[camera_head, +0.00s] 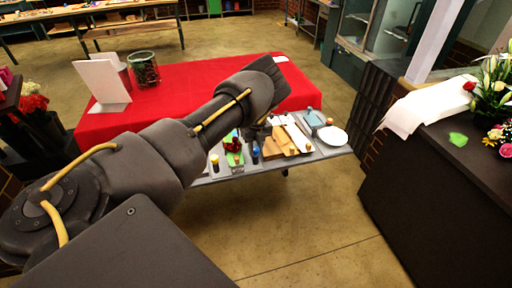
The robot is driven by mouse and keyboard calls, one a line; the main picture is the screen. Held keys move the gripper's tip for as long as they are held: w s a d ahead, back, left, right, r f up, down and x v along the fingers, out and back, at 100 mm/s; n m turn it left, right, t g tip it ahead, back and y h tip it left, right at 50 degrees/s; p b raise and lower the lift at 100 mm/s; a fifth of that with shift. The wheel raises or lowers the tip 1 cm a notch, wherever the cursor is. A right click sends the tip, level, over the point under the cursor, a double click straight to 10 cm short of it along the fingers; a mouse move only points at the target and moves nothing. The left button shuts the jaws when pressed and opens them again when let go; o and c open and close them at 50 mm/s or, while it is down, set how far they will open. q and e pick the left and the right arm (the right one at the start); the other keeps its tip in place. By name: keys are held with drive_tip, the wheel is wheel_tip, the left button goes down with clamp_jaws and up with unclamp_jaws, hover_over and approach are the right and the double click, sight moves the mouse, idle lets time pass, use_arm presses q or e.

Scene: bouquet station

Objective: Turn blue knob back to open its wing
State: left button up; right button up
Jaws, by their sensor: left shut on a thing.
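A small blue knob (256,152) stands at the front edge of a grey station board (215,178), between a green piece and a light wooden piece. My left arm reaches in from the left across the red table. My left gripper (257,137) points down at the blue knob and is shut on it. The fingertips are small and dark, and the arm hides part of them. I cannot tell the wing's angle clearly. My right gripper is not in view.
Yellow knobs (214,159) and wooden pieces (272,147) stand along the board, with a red flower (234,145) close to my gripper. A white plate (332,136) lies at the right end. A glass vase (144,69) stands on the red-covered table (190,78). A dark counter (440,190) stands to the right.

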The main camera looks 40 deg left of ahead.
use_arm(q)
drive_tip(key=m+b, duration=0.3)
drive_tip(key=shift+f+m, duration=0.2)
drive_tip(key=shift+m, duration=0.1)
drive_tip(key=m+b, duration=0.2)
drive_tip(key=m, duration=0.2)
drive_tip(key=shift+r+m, duration=0.1)
drive_tip(key=shift+m, duration=0.2)
drive_tip(key=m+b, duration=0.1)
drive_tip(key=m, duration=0.3)
drive_tip(key=shift+m, duration=0.3)
drive_tip(key=m, duration=0.5)
drive_tip(key=shift+s+r+t, duration=0.1)
drive_tip(key=shift+t, duration=0.2)
drive_tip(key=shift+m, duration=0.3)
drive_tip(key=o, duration=1)
drive_tip(key=shift+c, duration=0.2)
